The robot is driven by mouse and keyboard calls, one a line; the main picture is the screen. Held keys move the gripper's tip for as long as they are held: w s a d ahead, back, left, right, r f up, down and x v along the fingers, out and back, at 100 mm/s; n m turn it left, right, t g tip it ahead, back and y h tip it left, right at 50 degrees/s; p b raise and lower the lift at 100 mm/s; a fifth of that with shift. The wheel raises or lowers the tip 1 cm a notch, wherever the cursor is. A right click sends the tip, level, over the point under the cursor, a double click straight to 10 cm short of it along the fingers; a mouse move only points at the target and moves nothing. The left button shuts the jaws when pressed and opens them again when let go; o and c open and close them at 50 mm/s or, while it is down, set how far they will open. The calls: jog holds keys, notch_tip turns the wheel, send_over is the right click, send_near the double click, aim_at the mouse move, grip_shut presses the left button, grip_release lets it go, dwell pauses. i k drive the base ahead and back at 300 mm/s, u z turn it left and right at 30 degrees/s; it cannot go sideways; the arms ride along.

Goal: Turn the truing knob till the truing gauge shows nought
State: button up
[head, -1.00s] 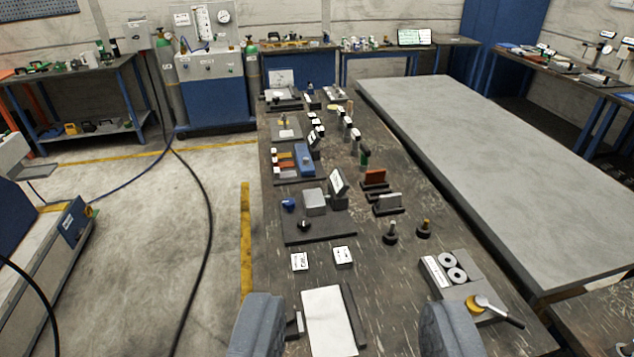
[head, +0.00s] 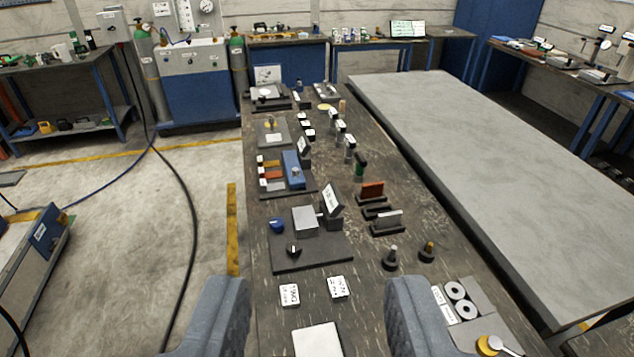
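A dark base plate (head: 312,259) on the bench carries a grey block (head: 305,220), a blue knob (head: 277,225) on the block's left side and a black knob (head: 294,250) with a light mark in front. A tilted white-faced display (head: 332,201) stands at the block's right. These look like the truing set, but I cannot tell which knob is the truing knob, and the display's reading is too small to make out. My gripper (head: 316,290) is open and empty, its two grey fingers wide apart at the bottom of the view, nearer me than the plate and touching nothing visible.
Two dark upright posts (head: 390,257) stand to the plate's right. More fixtures line the bench behind. A bare grey table (head: 480,170) runs alongside.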

aim_at(276, 224)
jog(key=i, duration=0.5)
jog(key=z, duration=0.05)
jog(key=k, duration=0.5)
jog(key=u, duration=2.15)
jog(key=i, duration=1.75)
jog(key=z, duration=1.55)
